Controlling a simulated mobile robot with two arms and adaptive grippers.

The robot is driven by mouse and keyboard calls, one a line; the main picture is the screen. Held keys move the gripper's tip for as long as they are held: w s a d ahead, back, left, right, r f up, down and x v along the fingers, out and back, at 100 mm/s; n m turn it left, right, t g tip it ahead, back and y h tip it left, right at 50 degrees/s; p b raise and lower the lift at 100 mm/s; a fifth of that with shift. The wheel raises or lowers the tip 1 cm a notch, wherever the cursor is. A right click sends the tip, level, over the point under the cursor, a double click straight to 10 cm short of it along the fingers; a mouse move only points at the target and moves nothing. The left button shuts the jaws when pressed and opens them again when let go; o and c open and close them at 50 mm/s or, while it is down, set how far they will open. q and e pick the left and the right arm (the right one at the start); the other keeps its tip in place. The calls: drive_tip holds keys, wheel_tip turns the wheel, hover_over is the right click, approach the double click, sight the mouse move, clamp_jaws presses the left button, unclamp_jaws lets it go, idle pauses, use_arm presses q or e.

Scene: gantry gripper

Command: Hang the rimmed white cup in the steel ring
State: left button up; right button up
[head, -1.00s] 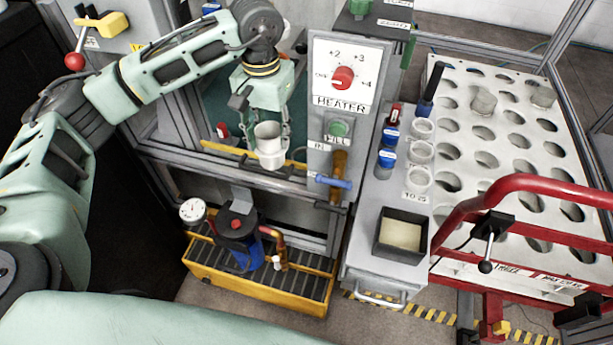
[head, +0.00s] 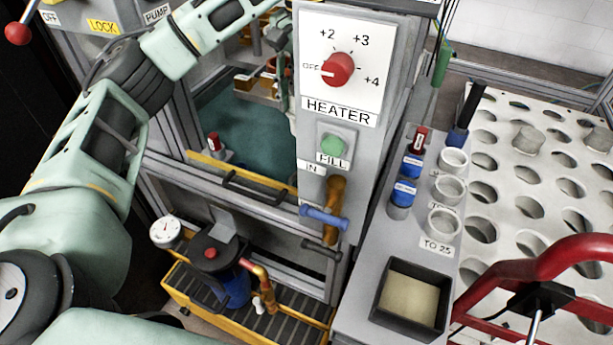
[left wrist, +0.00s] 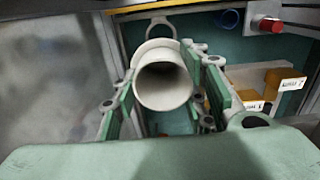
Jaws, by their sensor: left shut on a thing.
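The rimmed white cup (left wrist: 163,84) is in the left wrist view, its open mouth facing the camera. My left gripper (left wrist: 165,57) is shut on it, with one green finger on each side. A grey ring shape (left wrist: 158,22) shows just beyond the cup's rim; I cannot tell whether it is the steel ring or whether the cup touches it. In the head view my left arm reaches past the top edge. The cup is not visible there, and the heater panel blocks part of the bay. My right gripper is in neither view.
The heater panel (head: 322,135) stands right of the teal-lined bay (head: 238,112). A yellow-edged rail (head: 240,178) crosses the bay's front. In the wrist view, labelled orange blocks (left wrist: 282,88) and a red button (left wrist: 270,25) are to the right. A perforated white rack (head: 510,165) stands far right.

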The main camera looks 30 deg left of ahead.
use_arm(q)
wheel_tip(320, 180, down, 7)
drive_tip(key=shift+r+b, duration=0.1)
drive_tip(key=shift+b, duration=0.9)
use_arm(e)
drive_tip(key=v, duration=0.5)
use_arm(q)
wheel_tip(320, 180, down, 15)
drive_tip(key=b, duration=0.2)
drive_tip(key=shift+r+b, duration=0.2)
drive_tip(key=shift+b, duration=0.15)
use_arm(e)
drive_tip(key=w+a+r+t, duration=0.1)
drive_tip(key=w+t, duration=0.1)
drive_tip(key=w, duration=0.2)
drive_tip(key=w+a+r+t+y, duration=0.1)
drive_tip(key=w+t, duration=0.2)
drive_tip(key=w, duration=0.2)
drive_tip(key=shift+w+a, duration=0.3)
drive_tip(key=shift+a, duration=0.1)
use_arm(q)
drive_tip(key=shift+f, duration=0.1)
drive_tip(key=o, duration=1.3)
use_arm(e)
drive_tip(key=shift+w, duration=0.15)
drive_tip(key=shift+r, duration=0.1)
